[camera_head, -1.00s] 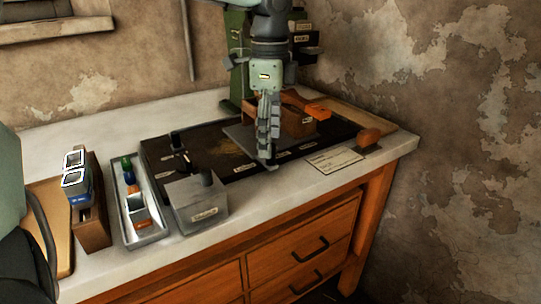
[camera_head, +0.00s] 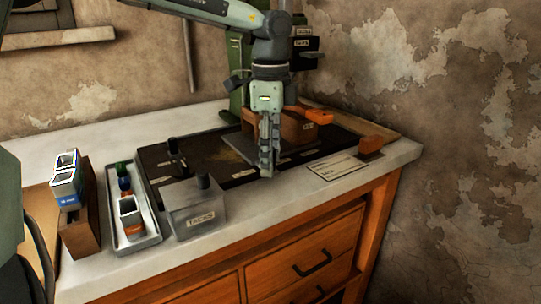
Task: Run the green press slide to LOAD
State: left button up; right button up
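The green press (camera_head: 236,62) stands at the back of the bench, partly hidden behind my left arm. Dark blocks with small pale labels (camera_head: 304,44) sit on its right side; I cannot read their words. My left gripper (camera_head: 267,172) points down in front of the press, beside an orange-brown block (camera_head: 297,127) on a grey plate (camera_head: 240,143). Its fingers look close together, seen nearly edge-on, so their opening is unclear. I cannot tell whether it touches the block. The press slide cannot be told apart clearly. My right gripper is out of view.
A grey box labelled TACKS (camera_head: 195,212), a grey tray (camera_head: 152,238) with small items and a brown holder (camera_head: 80,232) stand front left. A white card (camera_head: 335,167) and an orange-brown stamp-like piece (camera_head: 370,146) lie at the right. A wall bounds the right side.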

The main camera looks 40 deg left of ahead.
pick_arm(q)
jog(key=c, duration=0.9)
jog(key=shift+o, duration=0.2)
jog(key=shift+s+a+b, duration=0.1)
jog(key=shift+s+b, duration=0.15)
jog(key=shift+b, duration=0.05)
jog(key=s+a+b, duration=0.1)
jog(key=s, duration=0.3)
jog(key=s+a+b, duration=0.1)
jog(key=s, duration=0.1)
jog(key=shift+s+a+b, duration=0.25)
jog(key=shift+a+b, duration=0.05)
jog(key=shift+a, duration=0.05)
jog(key=shift+s+a, duration=0.3)
jog(key=shift+s, duration=0.35)
jog(key=o, duration=1.5)
